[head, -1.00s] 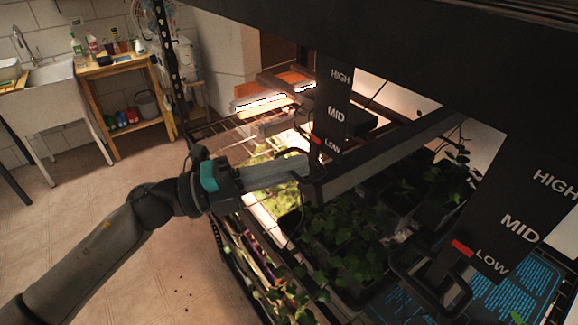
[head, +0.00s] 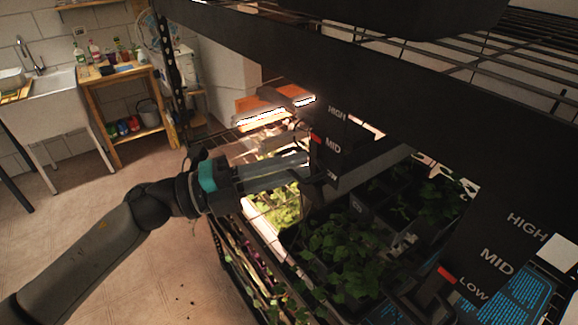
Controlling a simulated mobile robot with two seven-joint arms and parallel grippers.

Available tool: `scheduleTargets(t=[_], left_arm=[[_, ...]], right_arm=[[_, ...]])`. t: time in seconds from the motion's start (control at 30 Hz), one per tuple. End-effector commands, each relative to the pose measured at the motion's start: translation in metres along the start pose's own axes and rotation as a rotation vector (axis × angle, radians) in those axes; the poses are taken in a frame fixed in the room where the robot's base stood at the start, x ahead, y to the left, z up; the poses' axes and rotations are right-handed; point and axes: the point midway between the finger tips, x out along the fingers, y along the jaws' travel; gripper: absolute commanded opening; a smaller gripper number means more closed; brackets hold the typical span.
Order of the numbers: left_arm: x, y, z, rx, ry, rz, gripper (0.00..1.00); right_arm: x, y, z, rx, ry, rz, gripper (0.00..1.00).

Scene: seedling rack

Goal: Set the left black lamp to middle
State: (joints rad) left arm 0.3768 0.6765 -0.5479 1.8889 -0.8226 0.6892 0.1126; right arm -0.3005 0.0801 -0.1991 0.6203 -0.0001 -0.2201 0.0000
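The left black lamp (head: 375,168) is a dark bar under the shelf, beside a black scale plate (head: 338,116) marked HIGH, MID and LOW. Its red pointer (head: 316,138) is level with MID. My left gripper (head: 306,160) reaches in from the left and appears shut on the lamp's dark front handle, which its fingers mostly hide. LOW on this plate is partly covered. A second scale plate (head: 510,240) at the right has its red pointer (head: 447,275) near LOW, above a dark handle (head: 425,295). My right gripper is not in view.
Potted green seedlings (head: 340,250) stand below the lamps. Lit orange-toned lamps (head: 262,118) are behind. A wire shelf (head: 500,50) is above. Open floor (head: 110,215) lies left; a sink (head: 50,100) and wooden stand (head: 125,75) are farther back.

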Motion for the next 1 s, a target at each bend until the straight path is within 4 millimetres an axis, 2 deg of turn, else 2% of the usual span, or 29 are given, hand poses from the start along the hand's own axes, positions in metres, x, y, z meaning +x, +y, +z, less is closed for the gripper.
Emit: scheduleTargets(t=[0.03,0.17,0.63,0.77,1.0], left_arm=[[0.000,0.000,0.000,-0.001,0.000,0.000,0.27],[0.000,0.001,0.000,-0.001,0.000,0.001,0.40],[-0.004,0.002,0.000,-0.001,-0.001,0.002,0.40],[-0.021,0.004,0.000,-0.001,-0.002,0.004,0.40],[-0.077,0.006,0.000,-0.001,-0.002,0.007,0.40]], right_arm=[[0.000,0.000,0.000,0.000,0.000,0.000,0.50],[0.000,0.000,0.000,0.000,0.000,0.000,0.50],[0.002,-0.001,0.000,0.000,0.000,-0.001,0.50],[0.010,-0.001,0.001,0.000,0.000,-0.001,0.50],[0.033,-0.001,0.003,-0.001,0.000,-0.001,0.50]])
